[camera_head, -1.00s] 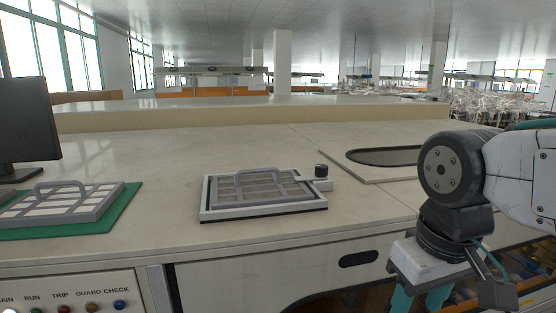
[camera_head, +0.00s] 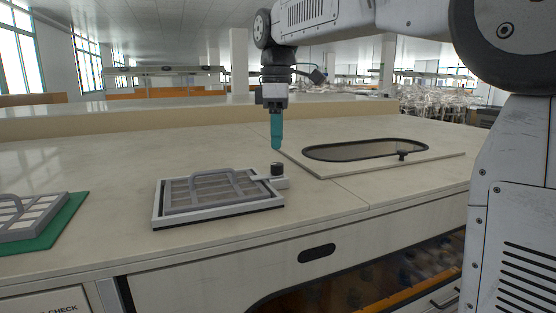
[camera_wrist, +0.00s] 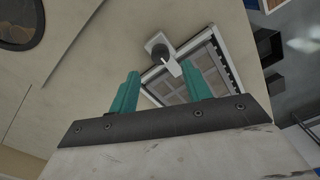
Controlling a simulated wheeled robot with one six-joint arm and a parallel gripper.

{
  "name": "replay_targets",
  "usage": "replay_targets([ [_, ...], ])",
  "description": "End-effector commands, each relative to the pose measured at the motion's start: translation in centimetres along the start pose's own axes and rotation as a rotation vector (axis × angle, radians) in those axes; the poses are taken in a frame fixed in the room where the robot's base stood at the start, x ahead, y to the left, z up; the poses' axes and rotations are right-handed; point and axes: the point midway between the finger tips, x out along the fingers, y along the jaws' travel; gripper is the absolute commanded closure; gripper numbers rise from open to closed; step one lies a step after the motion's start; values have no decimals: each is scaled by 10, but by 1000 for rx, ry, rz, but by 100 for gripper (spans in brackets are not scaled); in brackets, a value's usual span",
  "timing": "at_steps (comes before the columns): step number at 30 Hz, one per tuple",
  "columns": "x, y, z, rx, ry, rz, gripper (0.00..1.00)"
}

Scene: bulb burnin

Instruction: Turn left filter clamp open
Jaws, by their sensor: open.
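The filter clamp, a black knob (camera_head: 277,169) on a light bracket, sits at the right edge of a filter frame (camera_head: 160,217) with a handled grey filter (camera_head: 205,188) in it. In the wrist view the clamp (camera_wrist: 160,50) shows beyond the fingertips, near the corner of the white frame (camera_wrist: 222,48). My gripper (camera_head: 276,146) points down just above the clamp in the head view, apart from it as far as I can tell. The wrist view shows its two teal fingers (camera_wrist: 164,90) spread, with nothing between them.
A green mat (camera_head: 62,226) with another handled filter (camera_head: 28,217) lies at the left. A panel with a dark oval window (camera_head: 365,149) and a small black knob (camera_head: 403,155) lies to the right. The worktop (camera_head: 110,165) behind the frame is clear.

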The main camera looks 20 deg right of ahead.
Motion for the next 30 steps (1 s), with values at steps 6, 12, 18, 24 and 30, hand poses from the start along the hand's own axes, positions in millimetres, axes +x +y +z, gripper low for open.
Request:
replay_targets([
  [6,37,-1,1,3,-1,-1,52],
  [12,58,0,1,4,0,0,52],
  [18,62,0,1,4,0,1,52],
  [24,62,-1,1,4,0,1,71],
  [30,62,0,1,4,0,1,96],
])
